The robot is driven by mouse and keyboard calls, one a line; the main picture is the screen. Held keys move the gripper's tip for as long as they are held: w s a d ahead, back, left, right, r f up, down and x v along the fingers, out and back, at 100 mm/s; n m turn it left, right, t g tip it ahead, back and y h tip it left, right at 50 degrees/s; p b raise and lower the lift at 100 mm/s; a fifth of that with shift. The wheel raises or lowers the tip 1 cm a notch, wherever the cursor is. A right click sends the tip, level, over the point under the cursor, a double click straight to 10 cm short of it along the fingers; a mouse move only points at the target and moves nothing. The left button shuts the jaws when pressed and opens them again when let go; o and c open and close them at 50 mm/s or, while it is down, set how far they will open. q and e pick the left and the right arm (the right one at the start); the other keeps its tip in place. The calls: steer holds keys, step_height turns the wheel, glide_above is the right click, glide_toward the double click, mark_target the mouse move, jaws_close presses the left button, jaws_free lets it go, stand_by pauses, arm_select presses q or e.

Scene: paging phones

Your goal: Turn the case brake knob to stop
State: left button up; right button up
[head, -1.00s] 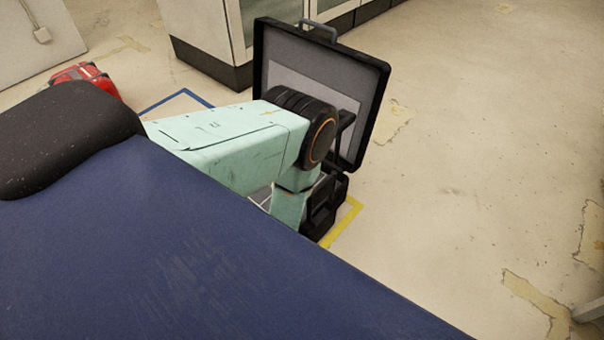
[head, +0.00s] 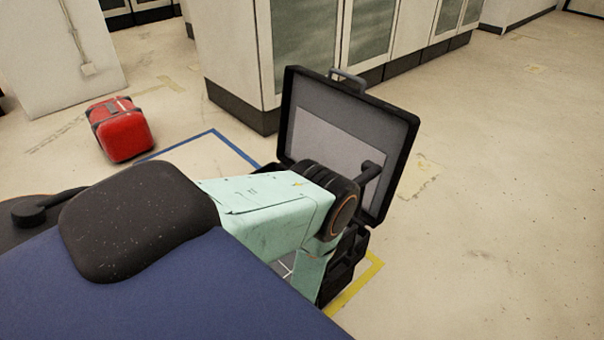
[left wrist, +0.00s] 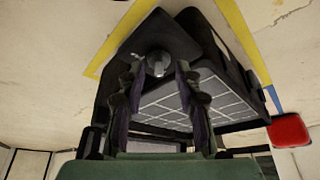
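The open black case stands on the floor, its lid (head: 345,130) raised, in the head view. Its base (head: 335,285) is partly behind my mint-green arm. In the left wrist view the case (left wrist: 185,40) shows close up, with a gridded panel (left wrist: 185,100) inside. A round grey knob (left wrist: 158,63) sits on its dark surface. My left gripper (left wrist: 156,75) is open, with its two dark fingers apart. The fingertips are at either side of the knob in the picture; contact cannot be told. The knob's pointing direction is unclear. The left gripper is hidden in the head view. My right gripper is not in view.
A red case (head: 121,129) lies on the floor at left; it also shows in the left wrist view (left wrist: 290,130). Blue (head: 185,143) and yellow (head: 358,285) floor tape runs near the black case. Cabinets (head: 300,50) stand behind. The floor at right is clear.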

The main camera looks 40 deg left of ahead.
arm_select(q)
steer(key=shift+w+a+f, duration=0.1)
steer(key=shift+w+f, duration=0.1)
steer(key=shift+f, duration=0.05)
steer(key=shift+c, duration=0.4)
jaws_close()
